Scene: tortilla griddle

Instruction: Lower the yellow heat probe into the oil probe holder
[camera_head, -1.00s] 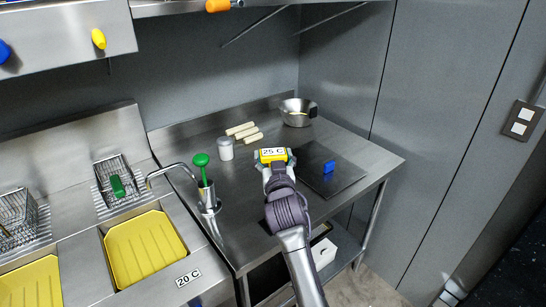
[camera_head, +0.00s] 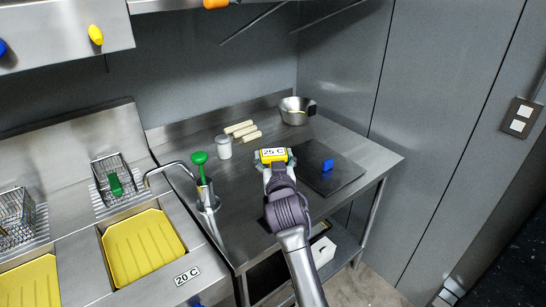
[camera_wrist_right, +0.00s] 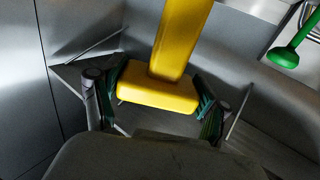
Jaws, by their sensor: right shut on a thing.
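The yellow heat probe (camera_head: 263,153) has a "25 C" display facing up and is held over the steel worktop. My right gripper (camera_head: 274,158) is shut on it. In the right wrist view, the yellow probe (camera_wrist_right: 172,50) sits between the two fingers (camera_wrist_right: 160,92), its wide yellow block gripped and its body running up out of the picture. The probe's lower end is hidden in the head view. A metal cylinder (camera_head: 207,203) holding a green-topped tool (camera_head: 199,159) stands at the worktop's left edge; I cannot tell whether it is the oil probe holder. My left gripper is out of view.
A white-lidded jar (camera_head: 224,148), pale rolls (camera_head: 243,131), a steel bowl (camera_head: 293,112) and a dark plate (camera_head: 332,172) with a blue-handled item (camera_head: 328,165) are on the worktop. Fryers with yellow covers (camera_head: 143,245) and wire baskets are left. A wall stands right.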

